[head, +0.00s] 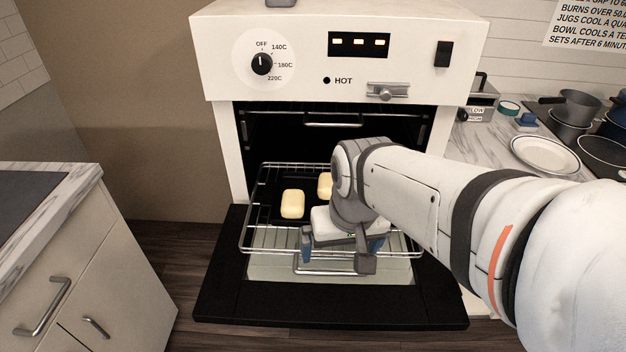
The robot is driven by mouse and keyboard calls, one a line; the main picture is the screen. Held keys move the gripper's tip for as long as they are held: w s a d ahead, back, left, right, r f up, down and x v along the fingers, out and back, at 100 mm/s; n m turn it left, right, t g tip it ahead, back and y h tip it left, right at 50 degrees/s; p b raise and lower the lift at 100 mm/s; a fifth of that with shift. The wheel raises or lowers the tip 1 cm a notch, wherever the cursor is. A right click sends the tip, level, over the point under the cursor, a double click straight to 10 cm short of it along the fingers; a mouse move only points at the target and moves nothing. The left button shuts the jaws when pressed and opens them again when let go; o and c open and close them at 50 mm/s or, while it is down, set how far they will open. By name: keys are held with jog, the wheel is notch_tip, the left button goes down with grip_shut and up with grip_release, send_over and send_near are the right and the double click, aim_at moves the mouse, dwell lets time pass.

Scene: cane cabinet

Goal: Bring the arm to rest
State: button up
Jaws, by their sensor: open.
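My white arm (420,195) reaches in from the right, and my gripper (340,256) points down over the front of the pulled-out oven rack (262,238). The blue-tipped fingers are apart. They are close to the rack's front handle bar, but I cannot tell whether they touch it. I see nothing held between them. A dark tray (269,203) lies on the rack with two pale yellow loaf-like pieces (292,204) in view. My wrist hides part of the tray.
The oven (215,60) stands open, its black door (240,305) folded down below the rack. A counter with drawers (60,235) is at left. At right, a marble counter holds a plate (545,154), a pot (575,107) and other pans. Dark floor shows left of the door.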

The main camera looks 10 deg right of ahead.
jog(key=shift+s+d+n, duration=0.25)
jog(key=shift+s+n, duration=0.05)
jog(key=shift+n, duration=0.1)
jog(key=shift+r, duration=0.1)
notch_tip(320, 180, up, 3)
jog(key=p, duration=0.3)
